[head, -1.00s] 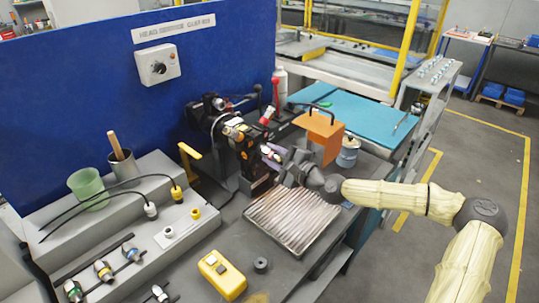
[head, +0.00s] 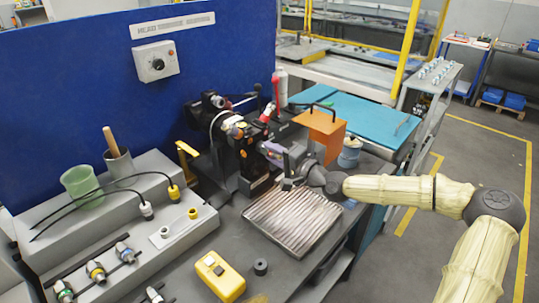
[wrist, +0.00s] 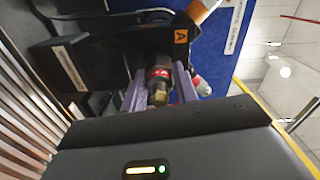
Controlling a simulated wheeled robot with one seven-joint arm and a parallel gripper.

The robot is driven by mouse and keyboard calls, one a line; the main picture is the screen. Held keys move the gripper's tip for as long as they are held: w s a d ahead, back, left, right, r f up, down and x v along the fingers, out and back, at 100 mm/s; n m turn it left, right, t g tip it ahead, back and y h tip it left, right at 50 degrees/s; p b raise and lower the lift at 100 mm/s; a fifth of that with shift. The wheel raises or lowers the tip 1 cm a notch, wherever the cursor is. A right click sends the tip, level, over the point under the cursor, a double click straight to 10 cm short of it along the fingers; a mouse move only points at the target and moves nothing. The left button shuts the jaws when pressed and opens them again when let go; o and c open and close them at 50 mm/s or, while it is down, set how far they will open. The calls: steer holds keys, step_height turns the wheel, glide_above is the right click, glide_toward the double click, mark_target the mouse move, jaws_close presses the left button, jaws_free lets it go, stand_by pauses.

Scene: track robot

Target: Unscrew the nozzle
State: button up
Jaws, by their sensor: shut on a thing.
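The nozzle (wrist: 159,84) shows in the wrist view, a dark body with a red band and a brass-coloured end. The purple fingers of my gripper (wrist: 158,76) stand on both sides of it, shut on it. Its far end points toward a dark fixture (wrist: 80,60) with an "A" label. In the head view my gripper (head: 271,150) reaches from the right to the black stand (head: 240,145) beside the blue panel. There the nozzle is mostly hidden by the fingers and the stand. I cannot tell how far it is unscrewed.
A ribbed metal tray (head: 292,222) lies below my gripper. An orange box (head: 322,135) with a black handle stands close behind my wrist. A yellow box (head: 220,275) is at the front. A grey stepped rack (head: 120,215) holds several fittings, a green cup (head: 82,185) and cables.

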steer(key=n+b, duration=0.1)
steer(key=n, duration=0.3)
steer(key=shift+n+b, duration=0.3)
steer(key=shift+b, duration=0.05)
steer(key=n+b, duration=0.1)
steer(key=n, duration=0.1)
steer(key=shift+f+n+b, duration=0.1)
steer(key=shift+n+b, duration=0.2)
steer(key=shift+n, duration=0.1)
steer(key=n+b, duration=0.2)
steer(key=n, duration=0.2)
steer(key=n+b, duration=0.2)
steer(key=n, duration=0.2)
steer(key=shift+n, duration=0.6)
steer(key=shift+b, duration=0.4)
